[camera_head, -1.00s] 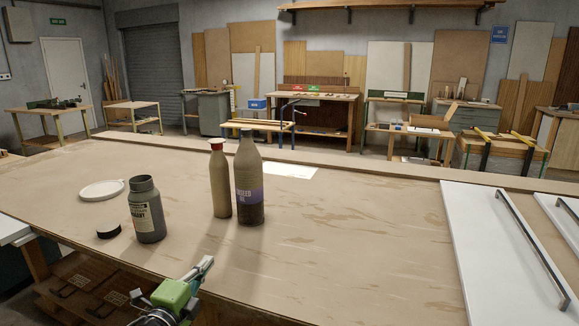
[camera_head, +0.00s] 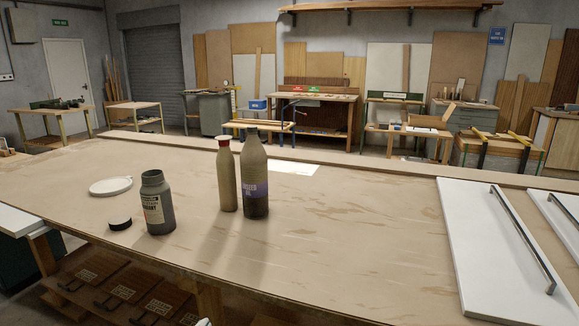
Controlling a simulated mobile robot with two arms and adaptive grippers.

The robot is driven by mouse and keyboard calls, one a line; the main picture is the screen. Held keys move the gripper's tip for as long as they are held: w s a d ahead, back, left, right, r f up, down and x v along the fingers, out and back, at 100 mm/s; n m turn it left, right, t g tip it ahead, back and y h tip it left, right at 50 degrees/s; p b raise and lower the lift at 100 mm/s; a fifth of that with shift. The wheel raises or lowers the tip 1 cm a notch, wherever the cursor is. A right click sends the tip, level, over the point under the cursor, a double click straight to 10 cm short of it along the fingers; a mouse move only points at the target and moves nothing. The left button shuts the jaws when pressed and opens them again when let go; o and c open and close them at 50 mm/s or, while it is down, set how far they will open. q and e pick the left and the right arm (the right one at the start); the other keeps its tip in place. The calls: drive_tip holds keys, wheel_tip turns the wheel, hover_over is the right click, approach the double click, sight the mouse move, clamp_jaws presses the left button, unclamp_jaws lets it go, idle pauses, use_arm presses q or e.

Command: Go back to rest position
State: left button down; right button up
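A grey jar (camera_head: 157,203) with a printed label stands open on the wooden worktop (camera_head: 330,240). A black cap (camera_head: 120,223) lies left of it, and a white round lid (camera_head: 111,186) lies behind the cap. A slim tan bottle with a red cap (camera_head: 226,175) and a larger brown bottle with a purple label (camera_head: 255,175) stand upright side by side. Only a small pale tip, apparently of my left gripper (camera_head: 204,322), shows at the bottom edge, below the worktop's front. Its opening is hidden. My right gripper is out of view.
White panels with dark bar handles (camera_head: 480,240) lie at the right of the worktop. A white sheet (camera_head: 294,168) lies behind the bottles. Wooden boards with handles (camera_head: 125,283) sit on a shelf below the front edge. The middle of the worktop is clear.

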use_arm(q)
drive_tip(key=s+f+n+g, duration=0.4)
drive_tip(key=s, duration=0.7)
drive_tip(key=s+f+n+g, duration=0.3)
drive_tip(key=s, duration=0.8)
drive_tip(key=s+f+n+g, duration=0.4)
drive_tip(key=s, duration=0.8)
wheel_tip(320, 180, down, 25)
drive_tip(key=s+a+f+g, duration=0.2)
drive_tip(key=s+f, duration=1.5)
drive_tip(key=s, duration=0.1)
drive_tip(key=shift+a+f+m+y, duration=0.3)
drive_tip(key=shift+a+y, duration=0.05)
drive_tip(key=shift+y, duration=0.05)
